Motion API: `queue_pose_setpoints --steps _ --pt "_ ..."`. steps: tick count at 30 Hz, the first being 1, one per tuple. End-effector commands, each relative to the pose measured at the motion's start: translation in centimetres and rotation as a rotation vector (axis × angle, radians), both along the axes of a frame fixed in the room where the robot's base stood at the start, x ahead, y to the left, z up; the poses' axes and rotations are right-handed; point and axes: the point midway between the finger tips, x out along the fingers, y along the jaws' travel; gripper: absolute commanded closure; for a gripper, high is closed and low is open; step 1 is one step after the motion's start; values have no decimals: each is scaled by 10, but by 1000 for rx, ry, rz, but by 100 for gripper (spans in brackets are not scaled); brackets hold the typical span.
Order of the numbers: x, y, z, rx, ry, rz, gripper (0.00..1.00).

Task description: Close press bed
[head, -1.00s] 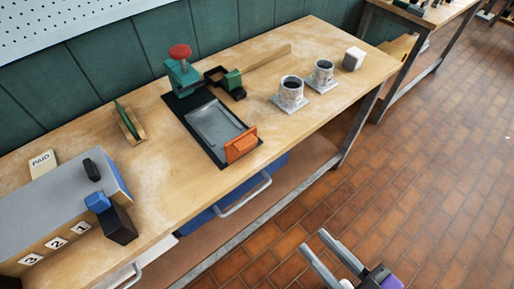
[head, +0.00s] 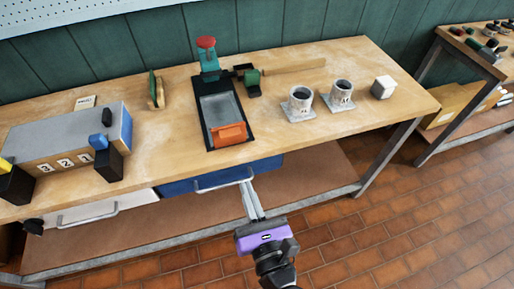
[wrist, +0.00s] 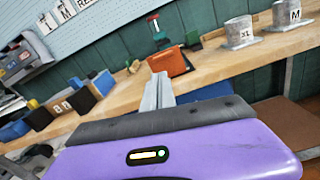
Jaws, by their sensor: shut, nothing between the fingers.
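The press stands on the bench with a teal head and red knob (head: 206,43) at the back of a black base (head: 205,129). Its grey bed (head: 220,106) lies in front of the head, with an orange block-like handle (head: 228,135) at the bed's front end. The orange handle also shows in the wrist view (wrist: 170,62), just beyond my fingertips; the bed behind it is hidden there. My gripper (head: 247,186) is shut and empty, in front of the bench edge, near the blue drawer's handle in the picture. Its fingers point toward the orange handle. I see no contact with it.
A blue drawer (head: 180,186) and a pale drawer (head: 100,212) sit under the bench top. A grey box (head: 60,145) stands left.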

Motion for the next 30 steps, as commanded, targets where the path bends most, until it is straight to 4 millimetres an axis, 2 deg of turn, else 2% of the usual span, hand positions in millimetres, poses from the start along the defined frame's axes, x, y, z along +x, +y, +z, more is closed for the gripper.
queue_pose_setpoints --steps 4,11,24,30 --pt "1 -5 0 -144 -44 -20 100" --pt "17 -1 2 -171 -53 -20 100" --pt "96 22 2 -168 -52 -20 100" --pt "124 30 1 -168 -51 -20 100"
